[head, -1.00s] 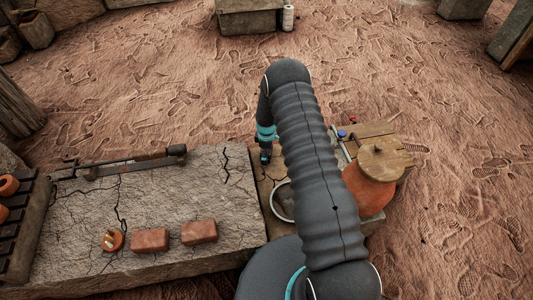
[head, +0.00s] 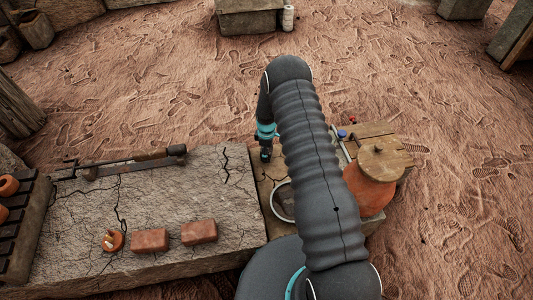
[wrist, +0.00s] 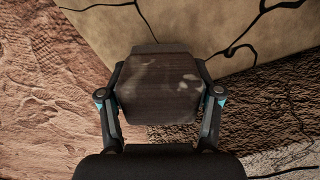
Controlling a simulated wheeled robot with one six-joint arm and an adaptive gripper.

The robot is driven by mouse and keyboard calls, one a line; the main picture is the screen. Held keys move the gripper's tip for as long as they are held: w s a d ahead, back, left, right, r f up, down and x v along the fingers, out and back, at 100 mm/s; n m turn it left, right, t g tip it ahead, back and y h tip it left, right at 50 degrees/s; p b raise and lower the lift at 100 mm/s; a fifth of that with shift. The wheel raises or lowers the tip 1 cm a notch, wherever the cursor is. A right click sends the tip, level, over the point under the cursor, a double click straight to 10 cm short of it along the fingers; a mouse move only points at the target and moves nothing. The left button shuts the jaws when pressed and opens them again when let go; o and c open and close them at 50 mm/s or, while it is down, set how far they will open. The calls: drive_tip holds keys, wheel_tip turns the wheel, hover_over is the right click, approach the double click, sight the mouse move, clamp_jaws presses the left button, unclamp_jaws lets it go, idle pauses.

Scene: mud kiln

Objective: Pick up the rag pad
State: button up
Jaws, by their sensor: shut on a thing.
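The rag pad (wrist: 158,84) shows in the wrist view as a dark brown, folded-looking block with a few pale patches. My gripper (wrist: 160,98) is shut on it, with one finger against its left side and one against its right. In the head view my gripper (head: 266,154) points down over the back edge of the cracked clay slab, and the pad cannot be made out there. Whether the pad touches the surface below is not clear.
A metal ring-like rim (head: 282,203) lies partly behind my arm. An orange lidded pot (head: 368,190) stands to the right by a wooden board (head: 385,138). Two bricks (head: 150,240) and a long-handled tool (head: 130,162) lie on the stone slab (head: 165,205) at left.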

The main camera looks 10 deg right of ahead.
wheel_tip(320, 180, up, 3)
drive_tip(key=shift+w, duration=0.1)
drive_tip(key=s+d+r, duration=0.6)
drive_tip(key=d, duration=0.4)
drive_tip(key=shift+r, duration=0.4)
drive_tip(key=shift+s, duration=0.1)
